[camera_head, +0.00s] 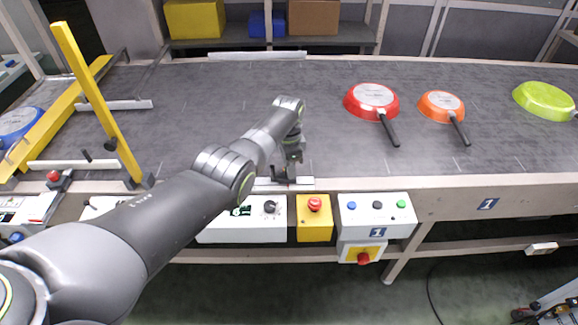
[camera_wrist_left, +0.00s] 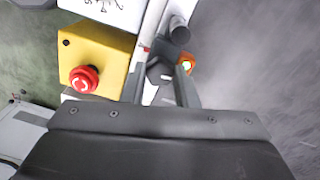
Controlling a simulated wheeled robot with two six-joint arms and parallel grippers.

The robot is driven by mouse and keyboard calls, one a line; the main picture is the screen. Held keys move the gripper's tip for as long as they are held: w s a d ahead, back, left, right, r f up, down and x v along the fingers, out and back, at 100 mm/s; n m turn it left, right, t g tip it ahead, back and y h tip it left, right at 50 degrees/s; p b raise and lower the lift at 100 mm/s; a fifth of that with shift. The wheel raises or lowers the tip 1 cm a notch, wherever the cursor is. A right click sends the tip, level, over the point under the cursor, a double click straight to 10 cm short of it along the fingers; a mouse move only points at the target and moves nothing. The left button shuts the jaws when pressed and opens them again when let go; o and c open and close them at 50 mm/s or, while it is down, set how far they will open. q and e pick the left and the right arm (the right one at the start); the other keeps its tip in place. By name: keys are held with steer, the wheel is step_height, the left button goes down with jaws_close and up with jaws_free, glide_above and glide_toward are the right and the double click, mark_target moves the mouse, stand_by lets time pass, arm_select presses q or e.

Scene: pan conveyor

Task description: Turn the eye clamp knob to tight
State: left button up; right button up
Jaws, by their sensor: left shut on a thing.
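My left gripper (camera_head: 288,172) reaches down to the conveyor's near edge, just above the control boxes. In the left wrist view its two fingers (camera_wrist_left: 162,78) stand on either side of a dark knob (camera_wrist_left: 158,72), which I take to be the eye clamp knob, and they are shut on it. The knob's marking and turn angle are not readable. Beside it is a small orange part with a bright centre (camera_wrist_left: 186,64). In the head view the gripper hides the knob. My right gripper is not in view.
Below the belt edge are a white box with a black dial (camera_head: 270,207), a yellow box with a red stop button (camera_head: 315,204) and a button panel (camera_head: 377,206).

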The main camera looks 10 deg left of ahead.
arm_select(q)
steer(key=shift+w, duration=0.1)
steer(key=shift+r, duration=0.1)
stand_by(0.4)
steer(key=o, duration=0.7)
steer(key=shift+r, duration=0.4)
step_height(320, 180, up, 6)
steer(key=shift+w+f+p, duration=0.1)
steer(key=shift+p, duration=0.65)
step_height(320, 180, up, 11)
steer(key=shift+w+a+f+b, duration=0.15)
steer(key=shift+b, duration=0.55)
